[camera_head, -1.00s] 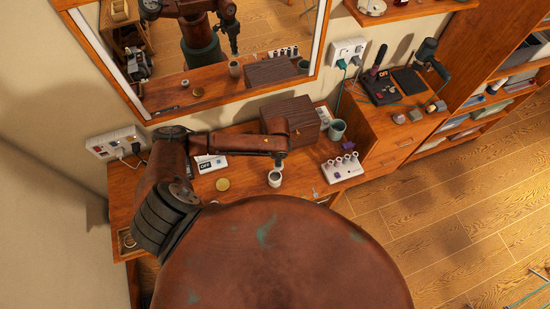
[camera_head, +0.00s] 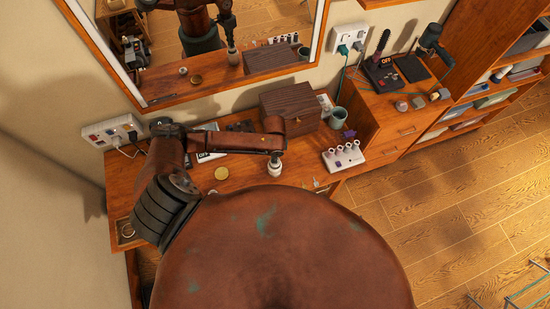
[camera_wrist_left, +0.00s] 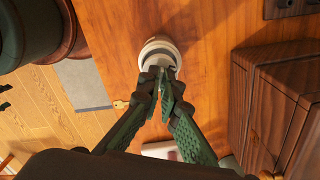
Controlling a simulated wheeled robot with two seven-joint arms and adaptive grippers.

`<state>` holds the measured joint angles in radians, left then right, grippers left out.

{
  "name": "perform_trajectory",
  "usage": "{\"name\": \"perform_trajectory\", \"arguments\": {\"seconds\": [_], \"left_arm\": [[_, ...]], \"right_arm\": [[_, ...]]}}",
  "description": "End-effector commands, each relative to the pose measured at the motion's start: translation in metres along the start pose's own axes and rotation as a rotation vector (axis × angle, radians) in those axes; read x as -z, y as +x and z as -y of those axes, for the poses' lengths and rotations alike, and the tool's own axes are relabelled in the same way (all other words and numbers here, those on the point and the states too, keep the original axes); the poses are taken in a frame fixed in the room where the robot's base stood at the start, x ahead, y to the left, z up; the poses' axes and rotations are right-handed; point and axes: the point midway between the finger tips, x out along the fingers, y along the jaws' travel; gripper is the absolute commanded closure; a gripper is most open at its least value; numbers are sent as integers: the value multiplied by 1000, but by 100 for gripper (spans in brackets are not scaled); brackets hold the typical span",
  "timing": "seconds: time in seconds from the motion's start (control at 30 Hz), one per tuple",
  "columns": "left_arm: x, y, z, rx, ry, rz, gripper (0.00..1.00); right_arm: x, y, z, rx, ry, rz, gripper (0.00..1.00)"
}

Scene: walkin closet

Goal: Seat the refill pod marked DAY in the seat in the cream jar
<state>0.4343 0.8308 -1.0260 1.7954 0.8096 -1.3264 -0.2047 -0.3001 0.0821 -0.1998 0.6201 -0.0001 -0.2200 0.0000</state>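The cream jar (camera_head: 274,170) is a small pale round jar standing on the wooden vanity top, below the end of my left arm. In the left wrist view it is a white round rim (camera_wrist_left: 160,44) just beyond the fingertips. My left gripper (camera_head: 277,154) is directly above the jar; its green fingers (camera_wrist_left: 163,78) are nearly together on a small pale piece, which looks like the refill pod (camera_wrist_left: 160,63). The pod's marking cannot be read, and the fingers hide how far it is inside the jar. My right gripper is not in view.
A white rack (camera_head: 343,158) with several small pods stands right of the jar. A dark wooden box (camera_head: 290,105) and a green mug (camera_head: 337,118) stand behind. A gold round lid (camera_head: 221,173) lies to the left. A key (camera_wrist_left: 120,104) lies near the front edge.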

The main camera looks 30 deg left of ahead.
Motion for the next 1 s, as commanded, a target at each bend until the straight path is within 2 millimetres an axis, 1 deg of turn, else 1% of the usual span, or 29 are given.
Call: {"name": "perform_trajectory", "arguments": {"seconds": [0.03,0.1,0.43,0.8,1.0], "left_arm": [[0,4,0,1,0,0,100],[0,4,0,1,0,0,100],[0,3,0,1,0,0,100],[-1,3,0,0,-1,0,100],[-1,4,0,1,0,0,100]], "right_arm": [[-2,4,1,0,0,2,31],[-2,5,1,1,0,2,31],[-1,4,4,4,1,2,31],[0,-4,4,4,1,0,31],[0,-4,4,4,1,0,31]]}}
